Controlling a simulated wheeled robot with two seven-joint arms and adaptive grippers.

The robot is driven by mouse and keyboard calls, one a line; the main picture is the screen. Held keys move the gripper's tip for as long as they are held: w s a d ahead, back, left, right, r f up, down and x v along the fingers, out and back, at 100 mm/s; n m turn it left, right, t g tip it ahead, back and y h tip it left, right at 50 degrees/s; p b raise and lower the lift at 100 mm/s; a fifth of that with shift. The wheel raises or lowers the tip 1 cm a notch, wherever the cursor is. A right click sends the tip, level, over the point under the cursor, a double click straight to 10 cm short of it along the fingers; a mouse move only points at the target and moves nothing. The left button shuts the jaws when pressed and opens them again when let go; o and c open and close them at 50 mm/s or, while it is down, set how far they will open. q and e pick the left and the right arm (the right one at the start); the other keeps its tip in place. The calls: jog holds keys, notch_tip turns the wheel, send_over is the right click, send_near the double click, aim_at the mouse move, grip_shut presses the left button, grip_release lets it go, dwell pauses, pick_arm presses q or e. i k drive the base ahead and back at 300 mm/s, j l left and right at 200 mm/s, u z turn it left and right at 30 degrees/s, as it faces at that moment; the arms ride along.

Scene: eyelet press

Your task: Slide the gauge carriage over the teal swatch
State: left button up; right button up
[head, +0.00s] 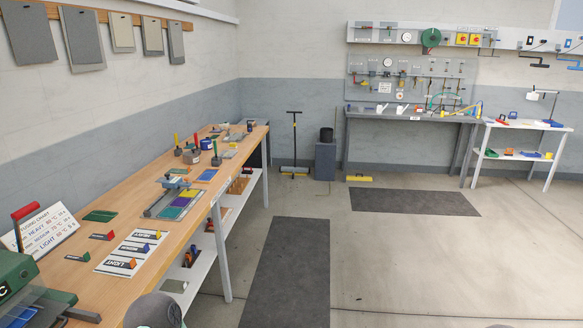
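The gauge (157,206) is a pale flat base with a rail, lying on the wooden bench at left of centre in the head view. Its carriage (174,182) is a small blue-grey block at the far end of the base. A row of coloured swatches lies along the base: a green-teal one (173,213) at the near end, a purple one (182,202) in the middle and a yellowish one (190,193) nearer the carriage. The carriage is apart from the teal swatch, several swatch widths away.
The wooden bench (125,235) runs along the left wall. A white chart card (133,250) with small coloured blocks and a green press (18,280) are nearer. A blue pad (207,176) and handled tools (191,155) lie beyond the gauge. The floor (370,245) to the right is open.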

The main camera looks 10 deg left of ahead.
aim_at(170, 182)
jog(key=i+l+u, duration=0.1)
jog(key=i+u, duration=0.25)
jog(key=i, duration=0.2)
jog(key=i+l+u, duration=0.2)
jog(key=i+u, duration=0.2)
jog(key=i, duration=0.15)
jog(key=i+l+u, duration=0.35)
jog(key=i+l, duration=0.1)
jog(key=i, duration=0.1)
